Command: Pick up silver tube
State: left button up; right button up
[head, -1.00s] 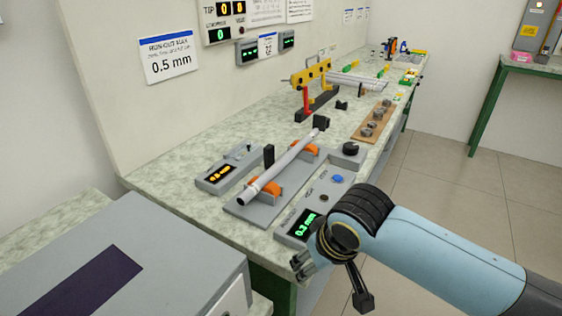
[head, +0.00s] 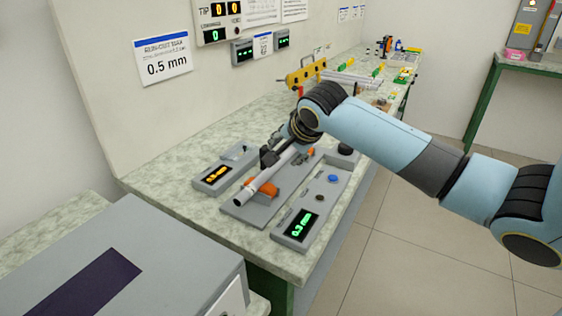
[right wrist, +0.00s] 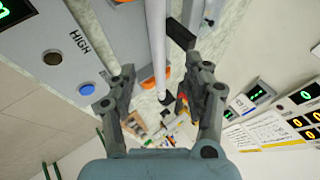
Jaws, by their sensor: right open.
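The silver tube (head: 262,180) lies across orange rollers on the grey gauge fixture (head: 237,211) in the head view. My right gripper (head: 285,147) is over the tube's far half, and my arm hides that end. In the right wrist view the tube (right wrist: 157,45) runs down from the top edge to between the two fingers. My right gripper (right wrist: 152,84) is open, with one finger on each side of the tube and gaps visible. Whether it touches the tube cannot be told. My left gripper is not in view.
A grey display box (head: 224,170) stands left of the fixture, and a control panel (head: 297,226) reading 0.3 mm stands right of it. A dark upright block (right wrist: 181,34) is close beside the tube.

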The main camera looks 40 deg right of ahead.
aim_at(278, 163)
jog(key=b+x, duration=0.1)
jog(key=x, duration=0.8)
jog(key=shift+s+f, duration=0.15)
jog(key=shift+f, duration=0.1)
grip_shut()
